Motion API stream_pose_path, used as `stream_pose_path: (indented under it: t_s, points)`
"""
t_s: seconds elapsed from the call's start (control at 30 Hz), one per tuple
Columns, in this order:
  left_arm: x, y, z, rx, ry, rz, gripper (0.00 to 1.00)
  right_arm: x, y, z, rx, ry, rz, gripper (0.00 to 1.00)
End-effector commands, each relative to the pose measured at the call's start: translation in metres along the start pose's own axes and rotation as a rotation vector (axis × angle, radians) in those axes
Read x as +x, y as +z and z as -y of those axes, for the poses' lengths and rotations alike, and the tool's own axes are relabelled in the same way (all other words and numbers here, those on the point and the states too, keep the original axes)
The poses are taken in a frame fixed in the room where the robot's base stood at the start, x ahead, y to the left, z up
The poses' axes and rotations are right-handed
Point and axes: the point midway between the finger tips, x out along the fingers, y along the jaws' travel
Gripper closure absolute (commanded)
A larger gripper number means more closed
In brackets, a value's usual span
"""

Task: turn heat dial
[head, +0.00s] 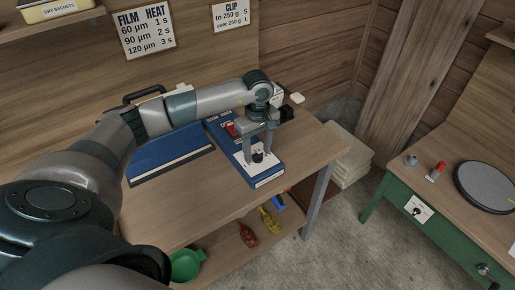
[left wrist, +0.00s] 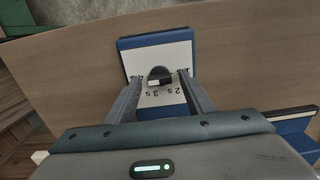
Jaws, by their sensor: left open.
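The heat dial (head: 257,156) is a small black knob on a white panel at the near end of a blue box (head: 268,178) on the bench. In the left wrist view the dial (left wrist: 160,74) sits on the white plate, with "2s" and "3s" marks beside it. My left gripper (head: 258,158) is open and points down over the panel. In the left wrist view its fingers (left wrist: 158,76) stand on either side of the dial, with gaps between them and the knob. Whether they are level with the knob is hard to tell. My right gripper is not in view.
A second blue unit (head: 170,152) with a black handle lies to the left. A red switch (head: 231,130) is on the blue box behind the gripper. A wall sign (head: 145,30) lists film heat times. A green side table (head: 440,225) stands right.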

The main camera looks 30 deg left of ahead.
Motion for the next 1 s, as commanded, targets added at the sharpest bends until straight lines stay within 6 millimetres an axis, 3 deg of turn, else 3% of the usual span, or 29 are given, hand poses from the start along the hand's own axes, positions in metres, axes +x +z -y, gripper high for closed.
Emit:
stream_pose_path:
  t_s: [0.2, 0.37, 0.73, 1.0]
  points:
    - [0.000, 0.000, 0.000, 0.000, 0.000, 0.000, 0.54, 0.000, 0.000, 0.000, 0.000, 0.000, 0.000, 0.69]
    - [0.000, 0.000, 0.000, 0.000, 0.000, 0.000, 0.92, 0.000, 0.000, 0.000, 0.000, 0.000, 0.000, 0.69]
    - [0.001, 0.000, 0.000, -0.027, 0.000, 0.000, 0.93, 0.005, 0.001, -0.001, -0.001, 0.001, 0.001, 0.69]
    - [0.003, 0.000, -0.001, -0.141, 0.003, 0.000, 0.93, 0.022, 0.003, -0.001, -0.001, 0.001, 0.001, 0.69]
